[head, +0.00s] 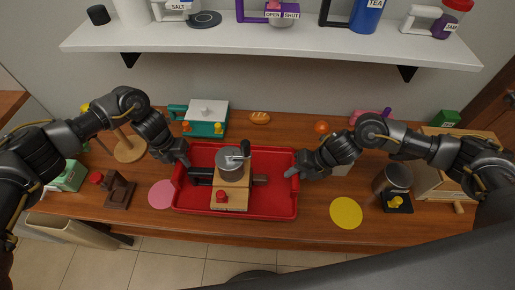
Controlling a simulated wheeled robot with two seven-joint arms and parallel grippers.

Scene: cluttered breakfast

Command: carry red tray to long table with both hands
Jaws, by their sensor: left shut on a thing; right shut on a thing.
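The red tray (283,208) sits on or just above the wooden table, in the middle of the head view; I cannot tell if it touches the wood. A wooden coffee grinder (231,188) with a grey metal top and crank stands in it. My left gripper (184,165) is shut on the tray's left side. My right gripper (292,173) is shut on the tray's right side. The fingertips are small and partly hidden against the rim.
The wooden table (290,122) is cluttered. A pink disc (162,194) lies left of the tray, and a yellow disc (346,213) lies to the right. A teal box (207,116) and bread (260,118) are behind. A white shelf (270,47) hangs above.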

